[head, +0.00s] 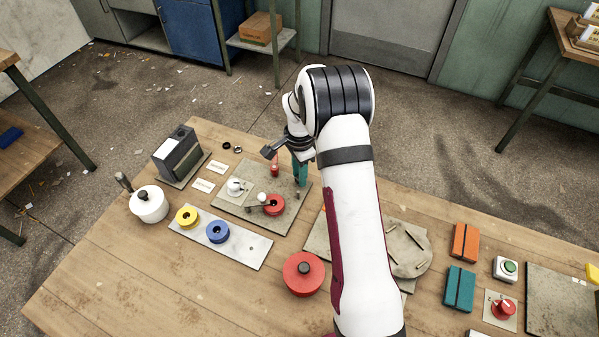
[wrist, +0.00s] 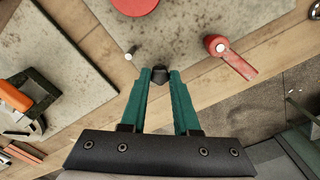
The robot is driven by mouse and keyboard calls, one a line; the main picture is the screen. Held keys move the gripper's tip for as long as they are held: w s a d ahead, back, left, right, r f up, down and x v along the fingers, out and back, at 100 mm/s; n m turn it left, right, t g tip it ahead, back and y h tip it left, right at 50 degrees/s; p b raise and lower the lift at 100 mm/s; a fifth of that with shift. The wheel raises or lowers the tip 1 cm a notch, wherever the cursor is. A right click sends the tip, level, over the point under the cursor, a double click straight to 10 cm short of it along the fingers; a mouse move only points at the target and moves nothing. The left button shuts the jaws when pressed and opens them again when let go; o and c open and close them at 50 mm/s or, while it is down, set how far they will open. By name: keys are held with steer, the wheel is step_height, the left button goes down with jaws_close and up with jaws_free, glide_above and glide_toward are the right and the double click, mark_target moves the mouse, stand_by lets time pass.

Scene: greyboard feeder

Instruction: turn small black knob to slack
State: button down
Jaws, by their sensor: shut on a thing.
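The small black knob (wrist: 160,75) sits between the tips of my gripper (wrist: 160,82) in the wrist view, near the edge of a grey plate. The gripper's teal fingers are shut on it. In the head view my gripper (head: 301,174) points down at the right back part of the grey plate (head: 240,212). The knob cannot be made out there, and I cannot tell which way it is turned. The plate also carries a red spool (head: 273,205), a white round part (head: 237,187) and a red part (head: 275,170) just left of my fingers.
A dark grey box (head: 178,155) and two small labels stand left of the plate. A strip (head: 243,249) with yellow and blue spools lies in front. A loose red spool (head: 303,274) stands nearer. To the right are orange and teal blocks (head: 465,243) and a green button (head: 507,267).

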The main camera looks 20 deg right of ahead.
steer(key=c, duration=0.6)
jaws_free()
steer(key=shift+c, duration=0.2)
steer(key=shift+r, duration=0.1)
step_height(320, 180, up, 16)
steer(key=s+a+r+n, duration=0.2)
steer(key=s+a, duration=0.1)
steer(key=s, duration=0.4)
steer(key=s+a+r+n+y, duration=0.1)
steer(key=s+a+r+n, duration=0.15)
steer(key=s, duration=0.35)
steer(key=s+a+r+n, duration=0.2)
steer(key=s+a+n, duration=0.15)
steer(key=s, duration=0.35)
steer(key=s+a+f+n, duration=0.1)
steer(key=s, duration=0.5)
steer(key=s+a+f+n, duration=0.2)
steer(key=s, duration=0.4)
steer(key=shift+a+f+y, duration=0.25)
steer(key=shift+f+y, duration=0.05)
steer(key=shift+y, duration=0.1)
